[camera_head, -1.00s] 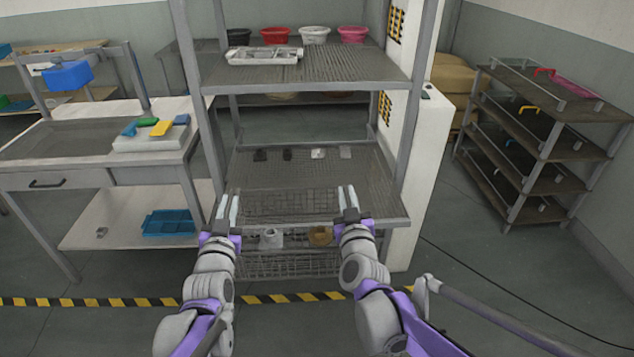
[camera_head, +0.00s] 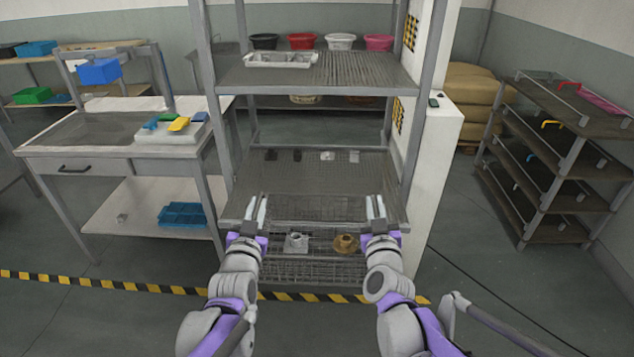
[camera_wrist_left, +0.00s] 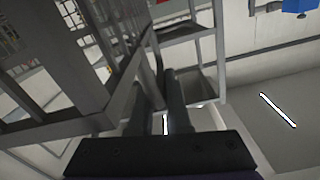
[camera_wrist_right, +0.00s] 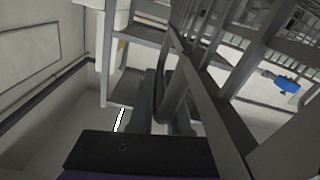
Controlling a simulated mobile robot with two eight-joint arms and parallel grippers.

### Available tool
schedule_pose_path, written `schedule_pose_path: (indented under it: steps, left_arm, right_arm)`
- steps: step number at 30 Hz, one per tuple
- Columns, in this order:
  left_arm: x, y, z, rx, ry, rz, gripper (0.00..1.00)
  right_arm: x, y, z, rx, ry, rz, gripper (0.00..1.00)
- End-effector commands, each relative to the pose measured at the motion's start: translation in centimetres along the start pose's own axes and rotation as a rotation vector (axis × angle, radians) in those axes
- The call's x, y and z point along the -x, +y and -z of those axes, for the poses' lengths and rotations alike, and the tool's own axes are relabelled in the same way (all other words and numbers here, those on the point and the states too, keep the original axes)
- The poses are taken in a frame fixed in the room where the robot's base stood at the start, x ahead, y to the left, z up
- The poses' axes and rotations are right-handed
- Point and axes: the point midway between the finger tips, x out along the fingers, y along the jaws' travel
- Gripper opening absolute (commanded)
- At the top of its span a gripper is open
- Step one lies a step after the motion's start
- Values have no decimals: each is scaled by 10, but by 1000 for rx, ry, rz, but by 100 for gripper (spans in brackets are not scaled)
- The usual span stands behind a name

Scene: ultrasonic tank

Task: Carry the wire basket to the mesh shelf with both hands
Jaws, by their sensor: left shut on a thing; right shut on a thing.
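The wire basket (camera_head: 318,270) hangs level between my two grippers at the front of the grey rack. A light grey part (camera_head: 296,243) and a brown-gold part (camera_head: 346,244) show inside it. My left gripper (camera_head: 257,210) is shut on the basket's left side and my right gripper (camera_head: 375,208) on its right side. Grey bars, apparently the basket's frame, show in the left wrist view (camera_wrist_left: 60,132) and right wrist view (camera_wrist_right: 215,115). The mesh shelf (camera_head: 325,182) lies just beyond the basket; whether they touch, I cannot tell.
Several small dark and pale pieces sit at the back of that shelf. A bench (camera_head: 80,150) stands left, a white cabinet (camera_head: 438,150) right. Striped tape (camera_head: 130,285) crosses the floor.

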Motion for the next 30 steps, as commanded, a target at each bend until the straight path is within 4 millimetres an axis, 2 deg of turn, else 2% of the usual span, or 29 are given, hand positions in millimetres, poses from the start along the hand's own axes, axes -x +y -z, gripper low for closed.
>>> schedule_pose_path:
  steps: [1,17,30]
  left_arm:
    - [0,-4,0,-2,1,8,0]
    - [-3,-4,-4,-2,1,7,0]
    - [-32,0,-34,-2,0,8,0]
  right_arm:
    - [0,5,0,2,2,-10,0]
    - [-3,4,-4,2,2,-10,0]
    - [-32,-4,-33,2,0,-9,0]
